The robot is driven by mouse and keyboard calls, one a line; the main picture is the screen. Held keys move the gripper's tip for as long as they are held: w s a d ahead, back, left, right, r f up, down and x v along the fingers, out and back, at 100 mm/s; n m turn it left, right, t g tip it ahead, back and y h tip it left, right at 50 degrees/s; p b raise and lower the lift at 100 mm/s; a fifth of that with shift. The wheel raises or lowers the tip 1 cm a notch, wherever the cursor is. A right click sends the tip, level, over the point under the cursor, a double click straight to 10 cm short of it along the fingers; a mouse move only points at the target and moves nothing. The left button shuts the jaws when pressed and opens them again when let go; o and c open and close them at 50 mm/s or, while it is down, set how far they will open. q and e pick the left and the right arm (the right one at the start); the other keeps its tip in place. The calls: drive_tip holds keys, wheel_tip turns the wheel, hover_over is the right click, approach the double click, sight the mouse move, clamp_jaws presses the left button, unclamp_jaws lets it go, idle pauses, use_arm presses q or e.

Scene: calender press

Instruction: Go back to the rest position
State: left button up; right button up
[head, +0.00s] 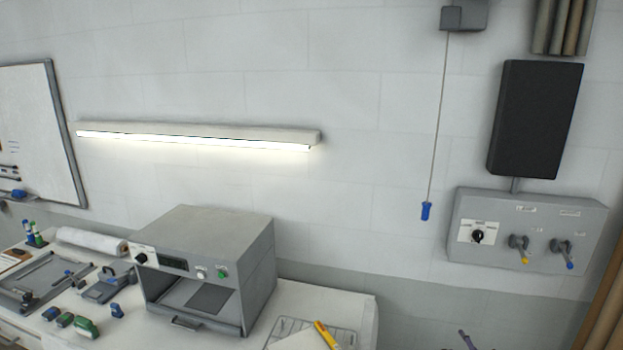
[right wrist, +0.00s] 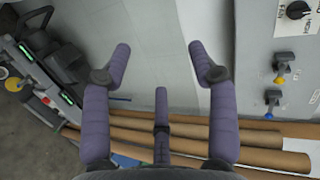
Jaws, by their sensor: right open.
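My right gripper (right wrist: 160,58) has purple padded fingers, spread wide and empty in the right wrist view. My left gripper is not in the head view.
A grey panel (head: 527,233) with a dial and two valves hangs on the right wall; a blue-handled pull cord (head: 426,211) hangs left of it.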

drive_tip(key=s+a+f+n+g+y+b, duration=0.25)
drive_tip(key=s+a+f+n, duration=0.2)
drive_tip(key=a+f, duration=0.7)
drive_tip(key=s+a+f+n+g+y+b, duration=0.3)
drive_tip(key=s+a+f, duration=0.45)
drive_tip(key=f, duration=0.65)
drive_tip(key=s+a+f+n+g+b, duration=0.2)
drive_tip(key=s+a+f+n+g, duration=0.2)
drive_tip(key=s, duration=0.5)
drive_tip(key=s+a+f+n+g+b, duration=0.1)
drive_tip(key=s+a+f+n+g, duration=0.3)
drive_tip(key=s+a+f, duration=0.4)
drive_tip(key=s+a+y, duration=0.1)
drive_tip(key=a, duration=0.2)
drive_tip(key=shift+s+a+f+b, duration=0.15)
drive_tip(key=shift+s+b, duration=0.1)
drive_tip(key=shift+b, duration=0.1)
